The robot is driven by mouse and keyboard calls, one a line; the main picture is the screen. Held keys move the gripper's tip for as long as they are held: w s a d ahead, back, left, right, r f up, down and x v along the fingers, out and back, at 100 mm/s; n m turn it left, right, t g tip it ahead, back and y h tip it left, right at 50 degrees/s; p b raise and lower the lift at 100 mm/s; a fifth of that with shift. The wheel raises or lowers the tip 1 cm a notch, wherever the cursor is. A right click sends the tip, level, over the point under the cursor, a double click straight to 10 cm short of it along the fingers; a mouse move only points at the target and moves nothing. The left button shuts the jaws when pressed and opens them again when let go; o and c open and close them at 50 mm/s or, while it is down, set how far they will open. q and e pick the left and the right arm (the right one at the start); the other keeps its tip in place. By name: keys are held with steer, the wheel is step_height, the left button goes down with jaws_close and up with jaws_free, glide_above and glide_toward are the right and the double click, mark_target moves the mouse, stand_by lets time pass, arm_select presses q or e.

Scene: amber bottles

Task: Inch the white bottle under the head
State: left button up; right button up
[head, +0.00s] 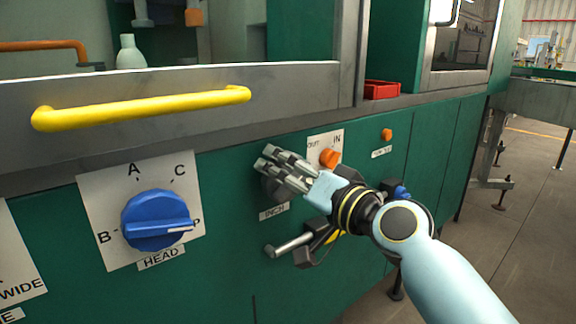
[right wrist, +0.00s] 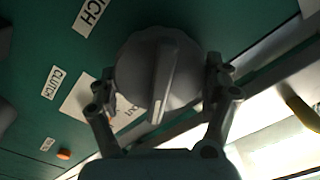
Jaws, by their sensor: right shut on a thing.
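The white bottle (head: 130,53) stands upright inside the machine at the upper left of the head view, behind the yellow-handled door. Grey and orange parts (head: 143,12) hang above it, cut off by the top edge; I cannot tell which is the head. My right gripper (head: 272,172) is shut on a grey knob above the INCH label (head: 273,212). The right wrist view shows the round grey knob (right wrist: 158,75) with its raised grip bar between the two fingers. In the head view the fingers hide most of the knob. My left gripper is out of view.
A blue HEAD selector (head: 157,220) points its white mark at P. An orange OUT/IN knob (head: 330,157) is just right of my fingers, and a grey lever (head: 290,246) is below. A yellow handle (head: 140,108) crosses the door. A red tray (head: 382,90) sits on the ledge.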

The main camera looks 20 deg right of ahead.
steer(key=m+p, duration=0.2)
steer(key=m, duration=0.4)
steer(key=shift+f, duration=0.1)
steer(key=m, duration=0.2)
steer(key=m+p, duration=0.1)
steer(key=m, duration=0.1)
steer(key=m+p, duration=0.1)
steer(key=m, duration=0.1)
steer(key=shift+f+m, duration=0.25)
steer(key=shift+m, duration=0.15)
steer(key=shift+p, duration=0.3)
steer(key=o, duration=1)
steer(key=shift+d, duration=0.1)
steer(key=shift+s, duration=0.1)
steer(key=v, duration=1.2)
